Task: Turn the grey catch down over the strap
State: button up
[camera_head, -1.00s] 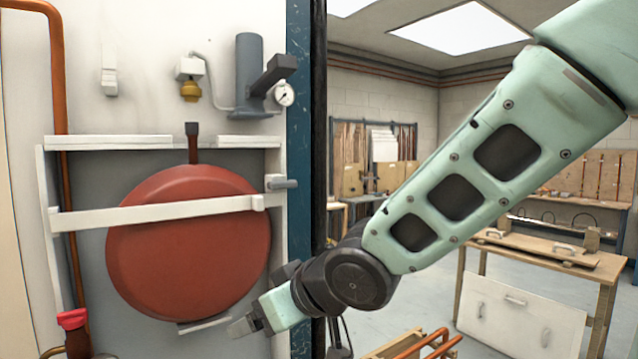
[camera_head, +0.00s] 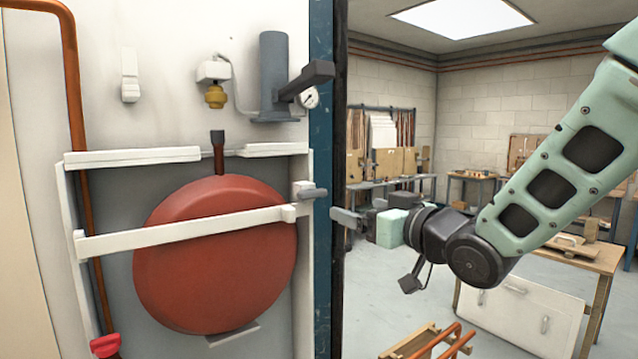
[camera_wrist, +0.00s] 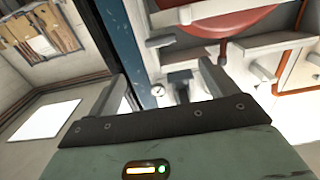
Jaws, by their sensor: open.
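The grey catch (camera_head: 314,193) is a short bar on a white block on the right post of the white frame. It sticks out roughly level, just above the strap's right end. The strap (camera_head: 190,231) is a white bar lying across the front of the round red vessel (camera_head: 215,275), with a small raised block near its right end. My gripper (camera_head: 346,218) is open and empty, to the right of the catch and a little lower, apart from it in the picture. Its two fingers also show in the wrist view (camera_wrist: 163,85).
A blue upright post (camera_head: 322,120) stands just right of the frame. Above the catch are a grey cylinder (camera_head: 275,75) with a dark lever and a round gauge (camera_head: 311,97). A copper pipe (camera_head: 72,100) runs down the left. A wooden bench (camera_head: 590,255) stands at right.

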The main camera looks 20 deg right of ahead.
aim_at(316, 195)
jog(key=p+x, duration=0.8)
jog(key=x, duration=0.6)
jog(key=shift+w+a, duration=0.1)
jog(key=shift+w, duration=0.05)
jog(key=c, duration=1)
